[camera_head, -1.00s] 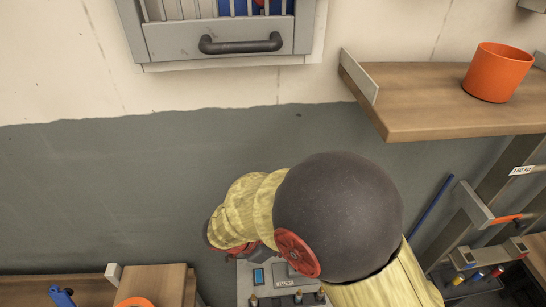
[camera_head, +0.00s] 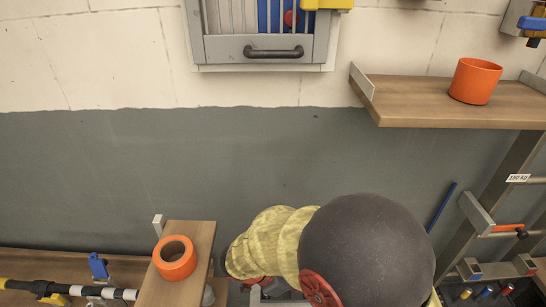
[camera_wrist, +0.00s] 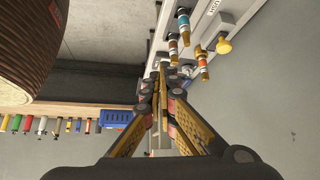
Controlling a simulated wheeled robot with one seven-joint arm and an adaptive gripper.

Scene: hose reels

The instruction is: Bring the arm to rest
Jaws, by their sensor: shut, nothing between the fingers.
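My gripper (camera_wrist: 161,80) shows in the wrist view with its two fingers brought together and nothing between them. It hangs in free air in front of a grey panel (camera_wrist: 218,15) with several brass-coloured fittings, and I see no contact with it. In the head view my arm, with a dark round joint and pale yellow links, fills the lower middle. My gripper's fingertips are hidden there behind the arm and the lower picture edge.
A wooden shelf (camera_head: 420,113) bears an orange cup (camera_head: 474,80) at the right. A brown ribbed round thing (camera_wrist: 30,45) and a blue crate (camera_wrist: 116,118) show in the wrist view. The grey wall above my arm is clear.

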